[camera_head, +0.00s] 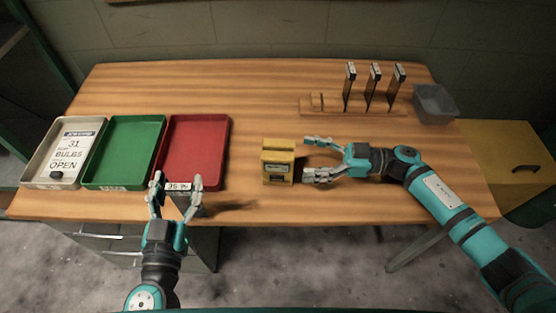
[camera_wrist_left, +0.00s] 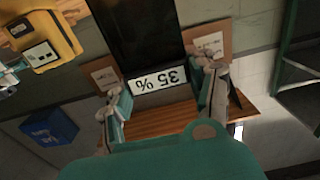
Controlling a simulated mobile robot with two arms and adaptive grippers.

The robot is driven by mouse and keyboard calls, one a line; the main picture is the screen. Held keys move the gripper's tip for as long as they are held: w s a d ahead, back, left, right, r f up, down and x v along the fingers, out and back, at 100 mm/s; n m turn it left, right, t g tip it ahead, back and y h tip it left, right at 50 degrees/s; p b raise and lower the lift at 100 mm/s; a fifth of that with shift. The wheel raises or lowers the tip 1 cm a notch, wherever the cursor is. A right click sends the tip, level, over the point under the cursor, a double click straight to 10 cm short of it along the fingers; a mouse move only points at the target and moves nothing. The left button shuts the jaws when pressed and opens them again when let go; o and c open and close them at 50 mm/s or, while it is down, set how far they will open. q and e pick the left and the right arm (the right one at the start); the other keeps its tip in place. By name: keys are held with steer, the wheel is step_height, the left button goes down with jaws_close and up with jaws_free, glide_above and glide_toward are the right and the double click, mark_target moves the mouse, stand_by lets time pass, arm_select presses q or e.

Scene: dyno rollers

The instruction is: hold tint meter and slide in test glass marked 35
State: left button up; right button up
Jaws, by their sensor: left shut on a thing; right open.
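The yellow tint meter (camera_head: 278,160) stands upright near the front middle of the table. It also shows at the upper left of the left wrist view (camera_wrist_left: 42,50). My left gripper (camera_head: 175,187) is shut on a dark test glass (camera_wrist_left: 137,35) by its white label, which reads 35 % (camera_wrist_left: 158,80). It holds the glass in front of the red tray, left of the meter and apart from it. My right gripper (camera_head: 312,158) is open just right of the meter, fingers pointing at its right side. Whether they touch it I cannot tell.
A wooden rack (camera_head: 325,105) with three dark labelled glasses stands at the back right beside a grey bin (camera_head: 435,103). White, green (camera_head: 125,150) and red (camera_head: 196,150) trays sit at the left.

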mark_target(292, 156)
arm_select(q)
steer(key=shift+r+p, duration=0.5)
steer(key=shift+r, duration=0.05)
arm_select(e)
steer(key=a, duration=0.3)
steer(key=shift+w+a+r, duration=0.1)
steer(key=shift+w+a, duration=0.05)
steer(key=shift+a, duration=0.05)
arm_select(q)
steer(key=shift+r, duration=0.1)
arm_select(e)
steer(key=shift+a, duration=0.65)
steer(key=c, duration=0.8)
steer(key=shift+c, duration=0.2)
arm_select(q)
steer(key=w+d+r+m+h, duration=0.1)
steer(key=w+d+r, duration=0.5)
steer(key=d+r, duration=0.35)
steer(key=w+d+r, duration=0.6)
steer(key=d+r, duration=0.2)
steer(key=d, duration=0.2)
step_height(292, 156, down, 7)
steer(key=shift+a+f, duration=0.15)
